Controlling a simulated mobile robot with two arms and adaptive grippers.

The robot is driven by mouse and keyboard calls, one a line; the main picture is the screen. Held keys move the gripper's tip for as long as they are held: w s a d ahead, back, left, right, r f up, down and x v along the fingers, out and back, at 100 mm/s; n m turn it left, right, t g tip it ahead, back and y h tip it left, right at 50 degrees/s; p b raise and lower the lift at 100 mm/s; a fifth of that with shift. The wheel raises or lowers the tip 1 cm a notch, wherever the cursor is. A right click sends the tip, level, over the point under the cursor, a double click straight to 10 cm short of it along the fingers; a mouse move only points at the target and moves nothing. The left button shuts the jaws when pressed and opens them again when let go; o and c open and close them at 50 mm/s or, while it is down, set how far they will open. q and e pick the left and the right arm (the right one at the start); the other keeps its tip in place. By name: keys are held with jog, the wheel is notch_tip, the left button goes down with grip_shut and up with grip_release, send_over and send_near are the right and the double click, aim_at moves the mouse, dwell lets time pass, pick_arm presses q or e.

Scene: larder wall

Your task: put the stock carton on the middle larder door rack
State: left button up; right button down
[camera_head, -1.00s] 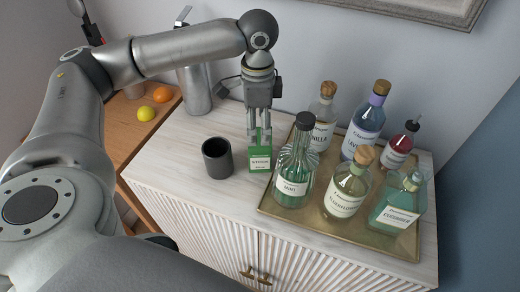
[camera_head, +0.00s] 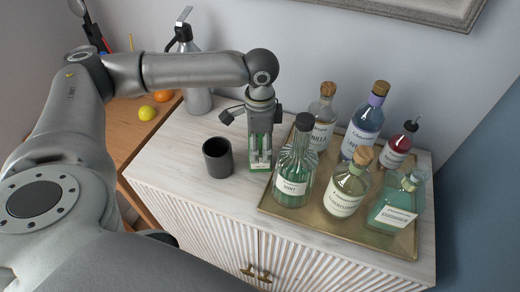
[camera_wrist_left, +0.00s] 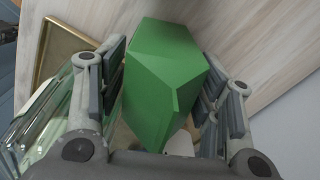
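The stock carton (camera_head: 262,168) is a small green box with a pale label, upright on the pale wooden cabinet top. It stands between the dark cup and the bottle tray. My left gripper (camera_head: 260,160) points down over it, with fingers on either side. In the left wrist view the green carton (camera_wrist_left: 163,80) fills the space between the finger pads of the left gripper (camera_wrist_left: 165,95). The fingers look open around it; firm contact is not visible. My right gripper and the larder door rack are not in view.
A dark cup (camera_head: 217,158) stands just left of the carton. A brass tray (camera_head: 330,232) with several bottles lies close on the right, the green mint bottle (camera_head: 294,180) nearest. A metal dispenser (camera_head: 197,95) and a lemon (camera_head: 147,113) are behind left. The cabinet top's front left is clear.

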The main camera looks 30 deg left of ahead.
pick_arm(q)
jog(key=c, duration=1)
jog(key=shift+w+r, duration=0.1)
jog(key=shift+r, duration=0.55)
jog(key=s+d+r, duration=0.2)
jog(key=s+r, duration=0.2)
jog(key=s+d+r, duration=0.2)
jog(key=s+r, duration=0.1)
jog(key=s, duration=0.1)
jog(key=s+d+r+b, duration=0.1)
jog(key=s+d+r, duration=0.2)
jog(key=s+r, duration=0.1)
jog(key=shift+s+r, duration=0.15)
jog(key=shift+r, duration=0.2)
